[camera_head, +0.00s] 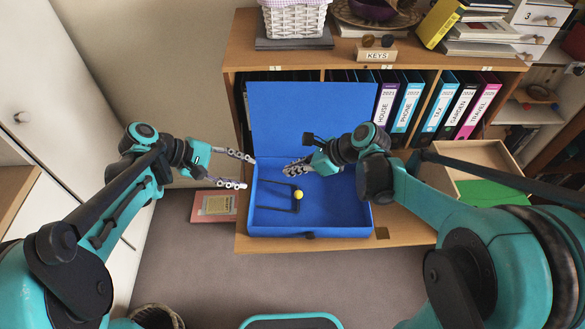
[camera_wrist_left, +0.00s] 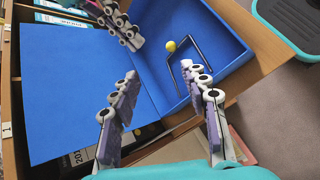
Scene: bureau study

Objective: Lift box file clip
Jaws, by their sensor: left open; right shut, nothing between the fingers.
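The blue box file (camera_head: 337,219) is open on the cabinet's pull-out shelf, its lid (camera_head: 312,111) standing up at the back. The black wire clip (camera_head: 275,209), with a yellow ball (camera_head: 298,195) at its right side, is inside on the left; how far it is raised is hard to tell. It also shows in the left wrist view (camera_wrist_left: 207,37). My left gripper (camera_head: 249,172) is open and empty at the box's left wall, apart from the clip. My right gripper (camera_head: 290,169) is shut and empty over the box, behind the clip; it also shows in the left wrist view (camera_wrist_left: 125,32).
Several ring binders (camera_head: 407,101) stand in the cabinet behind and right of the box. An open wooden drawer or tray (camera_head: 468,158) is at right. A keys block (camera_head: 376,54) and basket (camera_head: 295,20) sit on top. A red book (camera_head: 214,206) lies left of the shelf.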

